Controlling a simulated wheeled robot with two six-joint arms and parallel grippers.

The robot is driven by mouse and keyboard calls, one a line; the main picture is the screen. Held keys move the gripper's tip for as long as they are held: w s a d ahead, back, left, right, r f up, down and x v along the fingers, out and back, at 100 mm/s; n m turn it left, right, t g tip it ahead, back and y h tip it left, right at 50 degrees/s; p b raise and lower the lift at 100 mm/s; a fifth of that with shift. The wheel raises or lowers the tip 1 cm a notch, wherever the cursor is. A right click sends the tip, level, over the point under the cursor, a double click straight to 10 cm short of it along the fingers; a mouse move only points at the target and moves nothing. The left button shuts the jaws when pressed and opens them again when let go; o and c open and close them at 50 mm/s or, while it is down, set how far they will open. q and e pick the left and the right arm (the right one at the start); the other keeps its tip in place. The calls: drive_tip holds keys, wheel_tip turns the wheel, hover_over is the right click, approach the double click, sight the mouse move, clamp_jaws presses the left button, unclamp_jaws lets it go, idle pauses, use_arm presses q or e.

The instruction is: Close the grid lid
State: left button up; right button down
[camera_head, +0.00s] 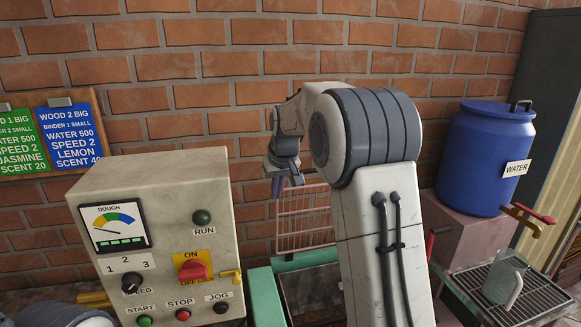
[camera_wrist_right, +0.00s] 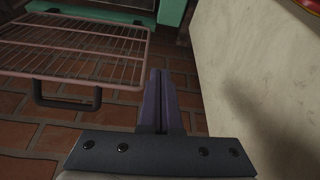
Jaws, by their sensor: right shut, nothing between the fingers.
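The grid lid (camera_head: 305,218) is a pinkish wire grid in a thin frame. It stands raised at the back of a green-framed bin (camera_head: 262,300), against the brick wall. In the right wrist view the lid (camera_wrist_right: 80,48) fills the upper left, with a dark handle (camera_wrist_right: 66,100) on its near edge. My right gripper (camera_head: 277,188) is at the lid's upper left in the head view, partly hidden by its own arm. In the wrist view its fingers (camera_wrist_right: 163,95) are shut and empty, right of the lid and apart from the handle. My left gripper is not in view.
A control box (camera_head: 160,230) with dial and buttons stands to the left; a pale wall (camera_wrist_right: 255,80) is close right of the fingers in the wrist view. A blue water barrel (camera_head: 484,155) stands on a block at right, above a drip grate (camera_head: 545,295) with a jug (camera_head: 503,280).

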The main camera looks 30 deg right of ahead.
wheel_tip(320, 180, up, 5)
drive_tip(key=m, duration=0.1)
hover_over(295, 195)
drive_tip(key=s, duration=0.3)
drive_tip(key=shift+t+h, duration=0.3)
drive_tip(key=shift+h, duration=0.1)
drive_tip(key=p+x, duration=0.4)
drive_tip(key=x, duration=0.5)
drive_tip(key=shift+a+f, duration=0.1)
drive_tip(key=shift+a, duration=0.05)
drive_tip(key=shift+f, duration=0.35)
